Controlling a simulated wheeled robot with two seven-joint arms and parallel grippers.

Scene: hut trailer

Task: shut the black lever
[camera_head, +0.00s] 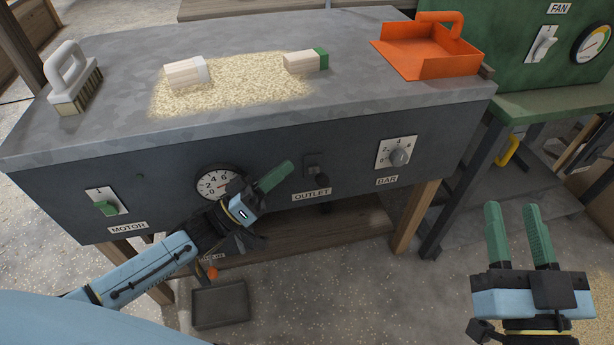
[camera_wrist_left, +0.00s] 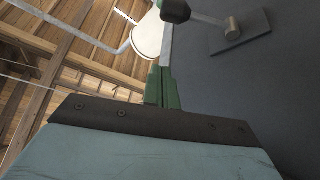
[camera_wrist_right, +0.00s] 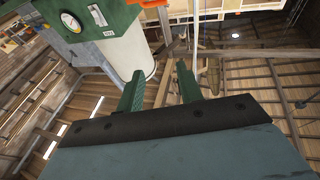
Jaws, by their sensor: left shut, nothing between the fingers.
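The black lever (camera_head: 322,179) is on the dark front panel of the bench, above the OUTLET label (camera_head: 311,195). Its knob hangs a little below its mounting plate. In the left wrist view, a dark knob (camera_wrist_left: 175,10) on a pale rod runs to a plate (camera_wrist_left: 250,35) on the panel, near the top. My left gripper (camera_head: 287,166) is shut and empty, just left of the lever, with a visible gap between them in the head view. Its tips also show below the knob in the left wrist view (camera_wrist_left: 162,72). My right gripper (camera_head: 512,206) is open and empty, far right of the lever.
The panel also bears a MOTOR switch (camera_head: 106,207), a round gauge (camera_head: 218,183) and a BAR dial (camera_head: 398,157). On top lie a brush (camera_head: 70,78), two blocks on grain and an orange scoop (camera_head: 425,50). A green FAN cabinet (camera_head: 500,50) stands right.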

